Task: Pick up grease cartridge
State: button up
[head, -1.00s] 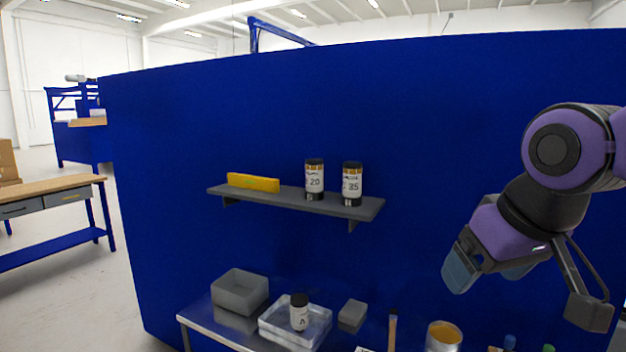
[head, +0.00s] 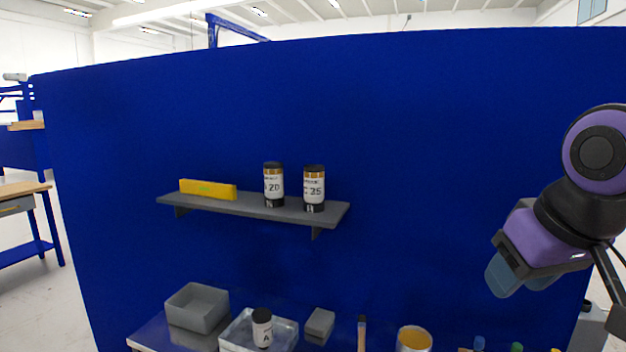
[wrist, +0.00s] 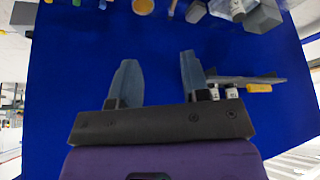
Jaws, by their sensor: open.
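Two upright cylinders with dark caps, amber bands and white labels stand on a grey wall shelf (head: 230,204): the left cylinder (head: 273,188) reads 20, the right cylinder (head: 314,190) seems to read 25 or 35. They look like cartridges, but I cannot tell which is the grease cartridge. A white, dark-capped bottle marked A (head: 262,329) stands in a clear tray below. My gripper (head: 515,278) is open and empty, well to the right of the shelf. In the wrist view, my two fingers (wrist: 158,65) are spread, with the shelf (wrist: 245,79) beyond the right one.
A yellow bar (head: 208,189) lies at the shelf's left end. Below, a bench holds a grey bin (head: 197,308), the clear tray (head: 285,335), a grey block (head: 319,323), a brush-like stick (head: 362,333) and an amber-topped can (head: 414,339). The blue panel (head: 420,130) stands behind everything.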

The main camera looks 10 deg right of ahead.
aim_at(273, 171)
jog(key=i+j+z, duration=0.25)
jog(key=j+z, duration=0.55)
jog(key=i+j, duration=0.05)
jog(key=j, duration=0.05)
